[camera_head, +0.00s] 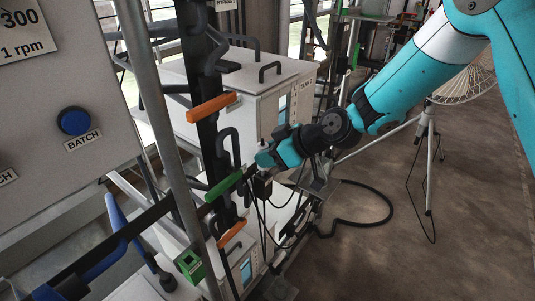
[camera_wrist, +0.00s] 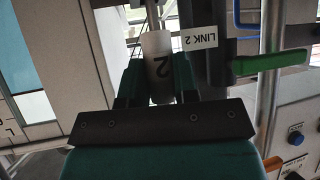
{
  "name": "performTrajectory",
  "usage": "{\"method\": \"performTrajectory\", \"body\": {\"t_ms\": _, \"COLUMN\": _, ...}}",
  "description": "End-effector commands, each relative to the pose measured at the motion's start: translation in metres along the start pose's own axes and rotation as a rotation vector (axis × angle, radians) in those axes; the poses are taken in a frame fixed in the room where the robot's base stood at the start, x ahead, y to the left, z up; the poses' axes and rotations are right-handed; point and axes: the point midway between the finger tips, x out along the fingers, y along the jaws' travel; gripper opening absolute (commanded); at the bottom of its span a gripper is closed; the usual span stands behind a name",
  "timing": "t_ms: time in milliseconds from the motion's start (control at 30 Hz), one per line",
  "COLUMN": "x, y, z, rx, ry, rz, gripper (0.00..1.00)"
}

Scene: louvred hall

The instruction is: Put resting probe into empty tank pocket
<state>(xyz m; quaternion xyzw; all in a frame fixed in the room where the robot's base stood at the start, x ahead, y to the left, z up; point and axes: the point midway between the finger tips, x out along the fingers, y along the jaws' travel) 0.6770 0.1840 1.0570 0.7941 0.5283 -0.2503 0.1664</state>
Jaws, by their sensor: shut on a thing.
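My gripper (camera_head: 262,160) reaches in from the right beside the dark upright post. A thin rod or cable runs up from that piece. In the head view my gripper mostly hides it. A white tank box (camera_head: 245,90) with handles on its lid stands behind the gripper, and a lower one (camera_head: 250,255) stands below. I cannot make out an empty pocket on either.
A dark post (camera_head: 207,130) carries orange (camera_head: 211,108) and green (camera_head: 223,185) handles close to my gripper. A "LINK 2" label (camera_wrist: 198,43) is beside the fingers. Black cables (camera_head: 350,222) hang below and lie on the floor. A grey panel with a blue button (camera_head: 73,121) stands left.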

Motion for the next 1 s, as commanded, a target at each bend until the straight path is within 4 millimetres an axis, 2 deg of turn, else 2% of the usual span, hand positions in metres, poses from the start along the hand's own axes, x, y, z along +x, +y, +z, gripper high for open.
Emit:
{"method": "performTrajectory", "body": {"t_ms": 100, "x": 0.0, "y": 0.0, "z": 0.0, "rx": 0.0, "ry": 0.0, "rz": 0.0, "gripper": 0.0}}
{"method": "performTrajectory", "body": {"t_ms": 133, "x": 0.0, "y": 0.0, "z": 0.0, "rx": 0.0, "ry": 0.0, "rz": 0.0, "gripper": 0.35}}
{"method": "performTrajectory", "body": {"t_ms": 233, "x": 0.0, "y": 0.0, "z": 0.0, "rx": 0.0, "ry": 0.0, "rz": 0.0, "gripper": 0.57}}
{"method": "performTrajectory", "body": {"t_ms": 567, "x": -0.004, "y": 0.0, "z": -0.003, "rx": 0.0, "ry": 0.001, "rz": 0.001, "gripper": 0.57}}
{"method": "performTrajectory", "body": {"t_ms": 1000, "x": -0.053, "y": 0.001, "z": -0.029, "rx": 0.0, "ry": 0.001, "rz": 0.001, "gripper": 0.57}}
